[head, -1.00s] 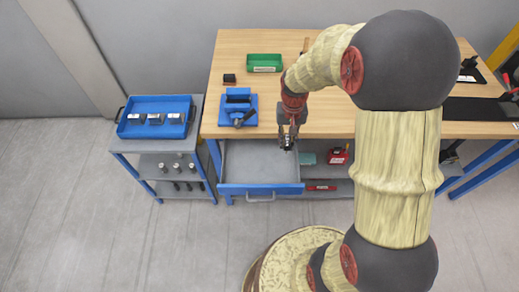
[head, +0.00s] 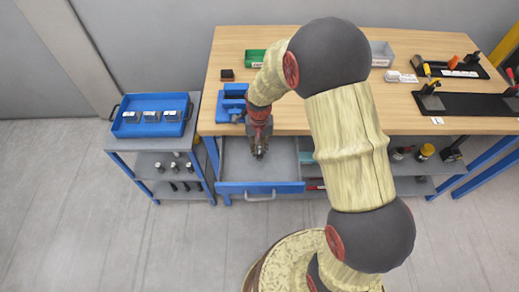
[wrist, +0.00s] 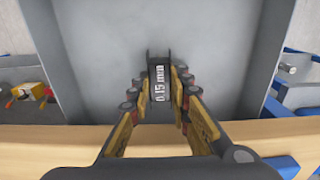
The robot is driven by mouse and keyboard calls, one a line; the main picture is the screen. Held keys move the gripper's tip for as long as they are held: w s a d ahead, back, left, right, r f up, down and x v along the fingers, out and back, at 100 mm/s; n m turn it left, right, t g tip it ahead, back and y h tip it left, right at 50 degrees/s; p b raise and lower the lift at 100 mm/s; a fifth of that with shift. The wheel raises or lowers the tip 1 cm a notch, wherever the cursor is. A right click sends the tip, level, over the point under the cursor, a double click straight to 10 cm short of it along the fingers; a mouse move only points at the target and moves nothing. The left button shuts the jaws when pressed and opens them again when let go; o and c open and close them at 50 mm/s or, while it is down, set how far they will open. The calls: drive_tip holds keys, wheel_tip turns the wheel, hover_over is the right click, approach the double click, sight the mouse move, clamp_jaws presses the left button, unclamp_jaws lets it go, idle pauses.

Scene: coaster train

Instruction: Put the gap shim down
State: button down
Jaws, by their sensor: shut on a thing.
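My gripper (head: 259,153) is over the open grey drawer (head: 233,165) under the workbench, pointing down. In the wrist view my gripper (wrist: 160,92) is shut on the gap shim (wrist: 159,82), a small dark piece with a white label reading "0.15 mm". The shim stands out between the fingertips, with the grey drawer floor behind it. I cannot tell whether it touches that floor. The shim is too small to make out in the head view. The visible part of the drawer looks empty.
A blue vise (head: 232,101) stands on the bench just behind the drawer. A blue tray (head: 150,104) with several labelled blocks sits on the side cart at left. The bench's front edge (wrist: 60,138) runs close to my gripper in the wrist view.

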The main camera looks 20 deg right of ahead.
drive_tip(key=shift+f, duration=0.15)
drive_tip(key=c, duration=1.7)
unclamp_jaws()
drive_tip(key=shift+o, duration=0.2)
wheel_tip(320, 180, up, 12)
drive_tip(key=p, duration=0.3)
wheel_tip(320, 180, up, 7)
drive_tip(key=t, duration=0.1)
hover_over(259, 149)
drive_tip(key=s, duration=0.2)
drive_tip(key=s+r+n+t, duration=0.3)
drive_tip(key=s+r+t, duration=0.1)
drive_tip(key=s+r, duration=1.2)
drive_tip(key=s, duration=0.5)
drive_tip(key=shift+d+r+n+t, duration=0.3)
drive_tip(key=shift+d+r, duration=0.05)
drive_tip(key=shift+r, duration=0.05)
